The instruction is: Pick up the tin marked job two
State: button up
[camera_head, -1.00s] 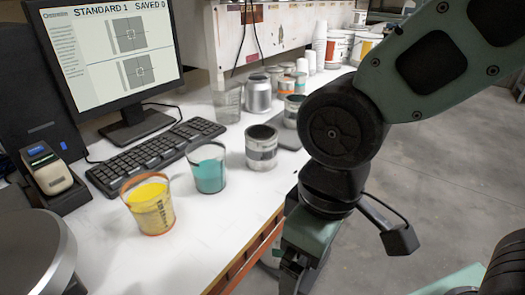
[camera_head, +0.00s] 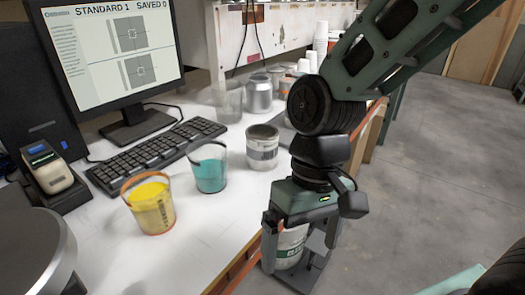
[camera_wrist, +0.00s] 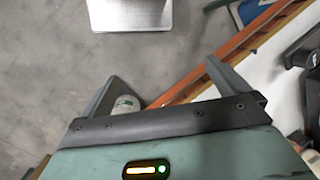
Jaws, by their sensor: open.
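I cannot read a "job two" marking on any tin. A grey open tin with a pale label (camera_head: 262,150) stands upright on the white table, right of the teal container. A white tin with a green label (camera_head: 290,247) is beyond the table's front edge, low down and partly hidden by my gripper. A white tin with a green mark also shows in the wrist view (camera_wrist: 126,104), partly hidden. My gripper (camera_head: 301,252) is open, pointing down beyond the table's edge, with nothing visibly held. Its two spread fingers show in the wrist view (camera_wrist: 162,75).
A yellow container (camera_head: 151,208) and a teal container (camera_head: 209,172) stand on the white table (camera_head: 205,250). A keyboard (camera_head: 155,158) and monitor (camera_head: 115,50) are behind left. A silver can (camera_head: 258,93) and several tins line the back. Open floor (camera_head: 445,150) lies right.

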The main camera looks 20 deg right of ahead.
jog(key=w+d+f+m+g+y, duration=0.2)
jog(key=w+m+y, duration=0.4)
jog(key=w+m, duration=0.3)
jog(key=m+t+y+b, duration=0.2)
jog(key=m+t+y, duration=0.8)
jog(key=m, duration=0.6)
send_near(261, 147)
jog(key=w+d+f, duration=0.2)
jog(key=d, duration=0.6)
jog(key=shift+n+t+h, duration=0.3)
jog(key=shift+h, duration=0.1)
jog(key=p+x, duration=0.1)
jog(key=x, duration=0.4)
jog(key=p+x, duration=0.1)
jog(key=x, duration=0.5)
jog(key=p+x, duration=0.1)
jog(key=x, duration=0.5)
jog(key=shift+s+a+f, duration=0.15)
jog(key=shift+s+f, duration=0.05)
jog(key=shift+s, duration=0.1)
jog(key=c, duration=1)
